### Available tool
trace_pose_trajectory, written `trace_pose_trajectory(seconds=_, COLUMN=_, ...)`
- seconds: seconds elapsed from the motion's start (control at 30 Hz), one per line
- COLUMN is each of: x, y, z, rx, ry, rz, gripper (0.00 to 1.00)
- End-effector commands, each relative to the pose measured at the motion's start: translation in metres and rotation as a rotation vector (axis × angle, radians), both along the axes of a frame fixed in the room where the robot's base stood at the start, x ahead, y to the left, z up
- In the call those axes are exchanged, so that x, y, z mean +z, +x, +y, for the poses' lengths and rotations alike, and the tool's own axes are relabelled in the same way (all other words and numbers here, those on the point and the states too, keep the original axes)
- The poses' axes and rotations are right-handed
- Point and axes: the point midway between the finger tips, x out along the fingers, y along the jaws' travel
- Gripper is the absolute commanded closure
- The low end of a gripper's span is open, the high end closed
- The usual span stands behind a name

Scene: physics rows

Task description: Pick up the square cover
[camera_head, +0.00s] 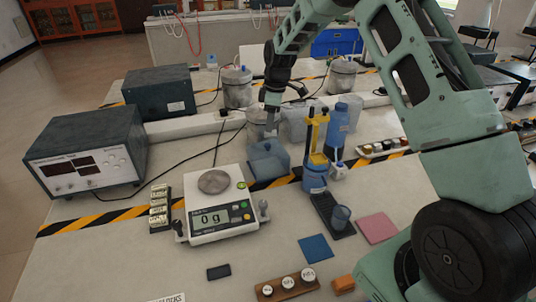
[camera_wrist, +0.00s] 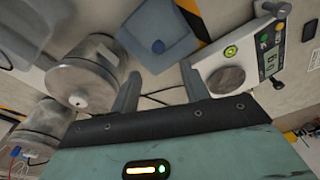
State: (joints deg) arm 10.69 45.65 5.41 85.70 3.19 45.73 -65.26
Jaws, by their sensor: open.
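A blue-grey square cover (camera_head: 266,162) with a small round knob sits on the table, just behind and right of the scale; whether it rests on something beneath is not clear. In the wrist view the cover (camera_wrist: 172,22) shows at the top, beyond my fingertips, with its darker blue knob. My gripper (camera_head: 271,128) is above and slightly behind the cover in the head view. In the wrist view my gripper (camera_wrist: 158,92) has its two fingers spread, with nothing between them. The fingers are apart from the cover.
A scale (camera_head: 221,218) reading 0 g stands to the left front. A blue bottle (camera_head: 338,125) and a yellow-and-blue stand (camera_head: 315,160) are close on the right. Metal cylinders (camera_wrist: 84,74) are near my gripper. Grey instrument boxes (camera_head: 87,152) stand at left.

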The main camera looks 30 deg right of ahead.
Motion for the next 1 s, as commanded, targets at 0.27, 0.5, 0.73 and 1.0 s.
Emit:
trace_pose_trajectory(seconds=0.27, x=-0.029, y=0.002, z=0.003, rx=0.0, ry=0.0, rz=0.0, gripper=0.54)
trace_pose_trajectory(seconds=0.5, x=-0.054, y=0.002, z=0.001, rx=-0.001, ry=0.0, rz=0.004, gripper=0.54)
trace_pose_trajectory(seconds=0.73, x=-0.08, y=0.005, z=0.003, rx=-0.001, ry=0.0, rz=0.0, gripper=0.54)
trace_pose_trajectory(seconds=1.0, x=-0.082, y=0.005, z=0.003, rx=-0.001, ry=0.0, rz=-0.001, gripper=0.63)
